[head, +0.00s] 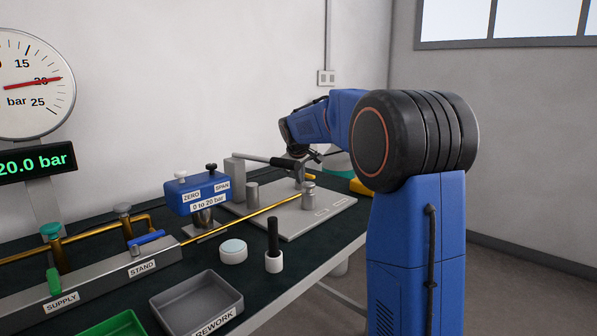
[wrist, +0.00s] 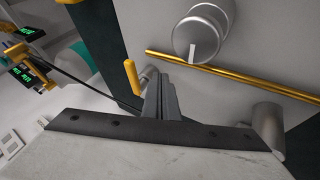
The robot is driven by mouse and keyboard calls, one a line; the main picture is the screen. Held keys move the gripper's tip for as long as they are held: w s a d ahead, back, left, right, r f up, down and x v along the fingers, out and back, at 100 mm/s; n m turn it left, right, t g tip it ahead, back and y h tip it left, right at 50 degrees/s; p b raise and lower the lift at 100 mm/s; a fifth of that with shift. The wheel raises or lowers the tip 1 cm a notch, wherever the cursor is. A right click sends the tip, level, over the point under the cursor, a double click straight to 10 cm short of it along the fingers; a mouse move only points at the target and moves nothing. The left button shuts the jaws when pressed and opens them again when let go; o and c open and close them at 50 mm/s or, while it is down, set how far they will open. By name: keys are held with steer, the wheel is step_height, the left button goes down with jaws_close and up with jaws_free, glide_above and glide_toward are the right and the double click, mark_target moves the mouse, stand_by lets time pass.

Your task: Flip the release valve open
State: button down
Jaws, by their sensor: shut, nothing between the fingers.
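A small yellow lever (wrist: 131,77) stands just left of my gripper (wrist: 160,92) in the wrist view. It is the likely release valve handle, but no label on it is readable. In the head view the yellow lever (head: 306,177) shows at the back of the grey plate, partly hidden. My gripper (head: 314,156) is above that part of the plate, shut and empty. In the wrist view the fingers are close beside the lever; I cannot tell whether they touch it. A grey fitting (wrist: 149,74) sits beside the lever.
The grey plate (head: 320,220) carries a dark pump handle (head: 270,160), metal cylinders (head: 308,195) and a brass pipe (head: 250,220). The blue transmitter (head: 197,193) stands left. A blue lever (head: 147,237) and green lever (head: 54,282) are at front left. The display (head: 35,162) reads 20.0 bar.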

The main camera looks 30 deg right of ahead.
steer(key=shift+w+d+r, duration=0.1)
steer(key=shift+w+d, duration=0.15)
steer(key=shift+d, duration=0.55)
steer(key=shift+w+d+r, duration=0.1)
steer(key=shift+w+d, duration=0.15)
steer(key=shift+d, duration=0.55)
